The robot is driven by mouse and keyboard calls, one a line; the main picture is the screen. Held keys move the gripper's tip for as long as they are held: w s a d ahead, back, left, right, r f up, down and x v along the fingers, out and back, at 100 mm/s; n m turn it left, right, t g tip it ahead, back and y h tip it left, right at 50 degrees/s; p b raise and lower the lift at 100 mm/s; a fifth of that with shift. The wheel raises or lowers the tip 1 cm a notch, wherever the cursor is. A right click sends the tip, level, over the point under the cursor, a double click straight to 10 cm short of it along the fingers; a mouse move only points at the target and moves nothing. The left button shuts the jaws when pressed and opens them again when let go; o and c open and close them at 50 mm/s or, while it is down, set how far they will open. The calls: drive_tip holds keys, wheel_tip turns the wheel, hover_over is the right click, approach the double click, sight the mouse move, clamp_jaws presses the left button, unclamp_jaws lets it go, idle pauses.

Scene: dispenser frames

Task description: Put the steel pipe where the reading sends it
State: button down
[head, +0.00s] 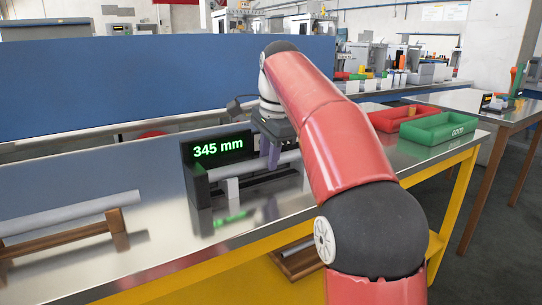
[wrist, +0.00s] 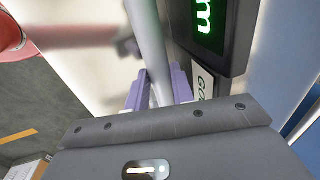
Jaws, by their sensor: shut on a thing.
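The steel pipe (head: 237,169) lies along a dark measuring fixture (head: 195,160) on the metal bench. The fixture's display (head: 218,148) reads 345 mm in green. My gripper (head: 270,152) is over the pipe from above, its purple fingers shut on it. In the wrist view the pipe (wrist: 148,35) runs between the fingers (wrist: 160,92); the display shows only an "m". A green tray (head: 430,139) marked GOOD stands at the bench's right end. A red tray (head: 375,121) is just behind it, its label not visible.
A similar pipe (head: 70,214) rests on a wooden rack (head: 60,238) at the left. In the wrist view a white label (wrist: 203,82) starting "GO" is partly hidden. A blue panel (head: 150,75) stands behind the bench. The bench between fixture and trays is largely hidden by my arm.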

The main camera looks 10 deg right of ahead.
drive_tip(key=shift+f, duration=0.15)
drive_tip(key=c, duration=1.2)
unclamp_jaws()
drive_tip(key=shift+f+b, duration=0.1)
drive_tip(key=shift+b, duration=0.2)
drive_tip(key=shift+f+b, duration=0.15)
drive_tip(key=shift+b, duration=0.25)
drive_tip(key=shift+d+p+v, duration=0.2)
drive_tip(key=shift+p+v, duration=0.7)
drive_tip(key=shift+v, duration=3.25)
